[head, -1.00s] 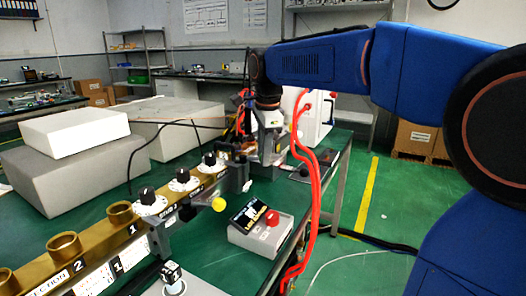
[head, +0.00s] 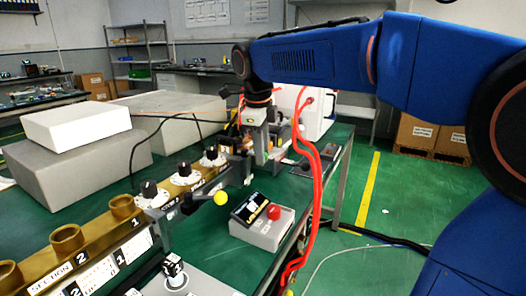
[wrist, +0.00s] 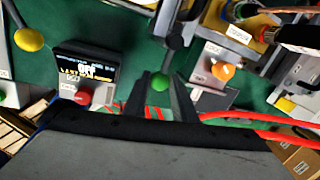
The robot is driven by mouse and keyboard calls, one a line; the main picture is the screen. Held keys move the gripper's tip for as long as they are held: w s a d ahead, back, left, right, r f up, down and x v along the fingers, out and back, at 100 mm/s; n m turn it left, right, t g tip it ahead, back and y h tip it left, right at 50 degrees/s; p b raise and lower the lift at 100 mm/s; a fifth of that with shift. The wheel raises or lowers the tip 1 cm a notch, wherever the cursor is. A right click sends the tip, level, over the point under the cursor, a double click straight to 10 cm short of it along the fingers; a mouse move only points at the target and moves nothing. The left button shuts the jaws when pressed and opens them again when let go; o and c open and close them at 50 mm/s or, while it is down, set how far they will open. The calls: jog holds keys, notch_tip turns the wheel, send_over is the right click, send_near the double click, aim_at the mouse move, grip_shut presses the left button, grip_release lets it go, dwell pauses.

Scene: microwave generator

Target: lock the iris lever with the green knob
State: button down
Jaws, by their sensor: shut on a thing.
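In the wrist view the green knob (wrist: 160,83) sits between the two fingers of my gripper (wrist: 161,95), which is shut on it. The dark iris lever (wrist: 174,45) runs from the knob toward the top of the picture. Its far end and any locking seat are not clear. In the head view my gripper (head: 260,155) is low at the far right end of the brass-coloured waveguide section (head: 95,236). The green knob is hidden there.
A control box (head: 262,222) with a display and red button stands in front. A yellow ball knob (head: 221,198) stands left of it. In the wrist view an orange knob (wrist: 222,70) on a pale plate is close to the right finger. Red cables (head: 312,190) hang at the right.

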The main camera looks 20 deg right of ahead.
dwell(0.3)
jog(key=c, duration=1.5)
grip_release()
jog(key=shift+o, duration=0.2)
jog(key=shift+r, duration=0.1)
notch_tip(320, 180, up, 17)
jog(key=s+a, duration=0.2)
jog(key=shift+s, duration=0.4)
jog(key=s+d+f+n+t, duration=0.1)
jog(key=s+d+f+n, duration=0.2)
jog(key=s+f+n, duration=0.5)
jog(key=s+d+f+n+t, duration=0.1)
jog(key=s+d+f+n, duration=0.3)
jog(key=s+f+n, duration=0.4)
jog(key=s+d+f+n+t+y, duration=0.1)
jog(key=s+d+f+n, duration=0.3)
jog(key=f, duration=1.5)
jog(key=s+n, duration=0.4)
jog(key=shift+d+n, duration=0.15)
jog(key=shift+n, duration=0.25)
